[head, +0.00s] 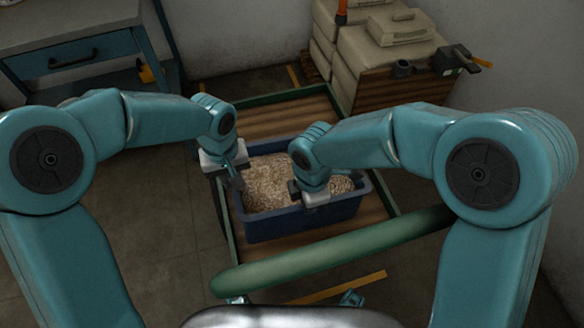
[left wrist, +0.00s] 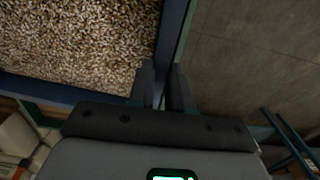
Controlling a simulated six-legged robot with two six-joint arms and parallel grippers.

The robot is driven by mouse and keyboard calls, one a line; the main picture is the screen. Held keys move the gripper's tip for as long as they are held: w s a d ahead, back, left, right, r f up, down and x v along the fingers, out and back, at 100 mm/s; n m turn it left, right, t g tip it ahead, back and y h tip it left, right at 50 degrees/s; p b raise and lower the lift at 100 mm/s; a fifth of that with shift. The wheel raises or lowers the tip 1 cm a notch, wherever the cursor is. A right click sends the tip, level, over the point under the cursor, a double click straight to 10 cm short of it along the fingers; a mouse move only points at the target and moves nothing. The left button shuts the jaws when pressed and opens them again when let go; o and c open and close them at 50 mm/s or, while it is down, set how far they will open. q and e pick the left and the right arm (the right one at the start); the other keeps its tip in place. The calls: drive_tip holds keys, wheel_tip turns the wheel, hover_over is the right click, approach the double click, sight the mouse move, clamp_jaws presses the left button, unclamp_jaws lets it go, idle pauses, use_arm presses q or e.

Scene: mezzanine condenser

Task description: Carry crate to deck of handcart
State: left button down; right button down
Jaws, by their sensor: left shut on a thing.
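The blue crate (head: 300,222), filled with tan pellets, is level within the outline of the handcart deck (head: 285,122) in the head view. The deck is brown wood with a green rim. I cannot tell whether the crate's underside touches the boards. My left gripper (head: 236,178) is shut on the crate's left wall. In the left wrist view, the fingers (left wrist: 163,88) straddle the crate's wall (left wrist: 172,35), with pellets on one side and floor on the other. My right gripper (head: 305,195) is at the crate's right part; its fingers are mostly hidden.
The cart's thick green handle bar (head: 330,252) crosses in front of the crate. Pale sacks (head: 385,50) are stacked behind right, beside a wooden surface with tools (head: 455,60). A teal workbench (head: 80,55) stands back left. The floor at left (head: 150,220) is clear.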

use_arm(q)
drive_tip(key=shift+f+b, duration=0.45)
drive_tip(key=shift+f, duration=0.05)
use_arm(e)
drive_tip(key=shift+f, duration=0.45)
use_arm(q)
drive_tip(key=c, duration=1)
unclamp_jaws()
drive_tip(key=shift+s, duration=0.15)
drive_tip(key=shift+c, duration=0.2)
use_arm(e)
drive_tip(key=c, duration=1.2)
unclamp_jaws()
drive_tip(key=shift+s, duration=0.1)
use_arm(q)
drive_tip(key=shift+r, duration=0.1)
